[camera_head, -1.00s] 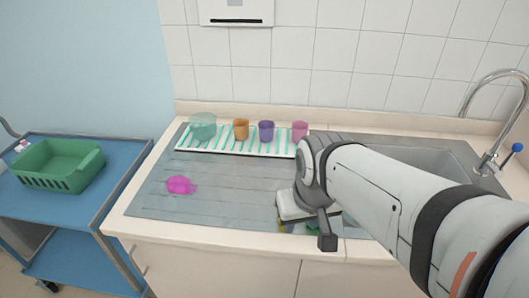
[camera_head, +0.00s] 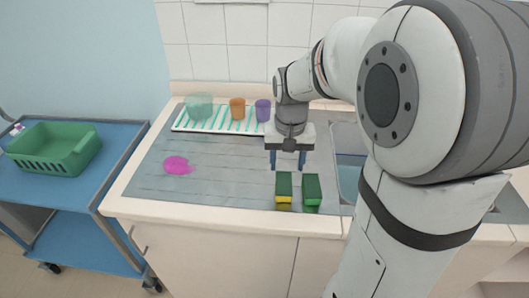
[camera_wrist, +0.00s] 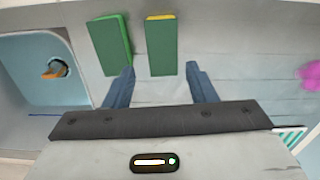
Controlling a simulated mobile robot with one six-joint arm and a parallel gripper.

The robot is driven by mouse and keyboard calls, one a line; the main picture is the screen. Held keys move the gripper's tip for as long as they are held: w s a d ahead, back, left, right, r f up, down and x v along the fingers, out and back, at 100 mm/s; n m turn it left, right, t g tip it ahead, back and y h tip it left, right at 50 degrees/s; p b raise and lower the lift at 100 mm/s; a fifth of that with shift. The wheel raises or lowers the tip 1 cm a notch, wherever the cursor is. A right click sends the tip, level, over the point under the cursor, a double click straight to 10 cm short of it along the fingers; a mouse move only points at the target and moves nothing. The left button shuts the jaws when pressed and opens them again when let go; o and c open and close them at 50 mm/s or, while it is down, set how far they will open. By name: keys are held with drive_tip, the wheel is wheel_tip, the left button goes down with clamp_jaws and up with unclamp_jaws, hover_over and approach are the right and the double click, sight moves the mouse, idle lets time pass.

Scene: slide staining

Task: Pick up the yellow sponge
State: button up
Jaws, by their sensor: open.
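The yellow sponge (camera_head: 284,188) lies near the front edge of the metal drainboard, with a dark green top and a yellow front side. It also shows in the wrist view (camera_wrist: 161,45), with yellow along its far edge. A green sponge (camera_head: 312,192) lies beside it on the right, a small gap apart; it is on the left in the wrist view (camera_wrist: 110,45). My gripper (camera_head: 288,164) is open and empty, fingers pointing down, just behind the yellow sponge in the head view. In the wrist view my fingertips (camera_wrist: 160,72) appear on either side of the yellow sponge's near end.
Several cups, including an orange one (camera_head: 238,108), stand on a striped mat (camera_head: 190,124) at the back. A pink blob (camera_head: 177,165) lies on the left of the drainboard. A sink (camera_wrist: 20,70) holds an orange-brown item. A green basket (camera_head: 55,150) is on the blue cart.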

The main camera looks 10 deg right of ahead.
sight(284, 181)
drive_tip(key=shift+w+f, duration=0.3)
drive_tip(key=shift+f, duration=0.35)
drive_tip(key=f, duration=0.7)
drive_tip(key=shift+a, duration=0.2)
drive_tip(key=shift+c, duration=0.2)
drive_tip(key=c, duration=0.7)
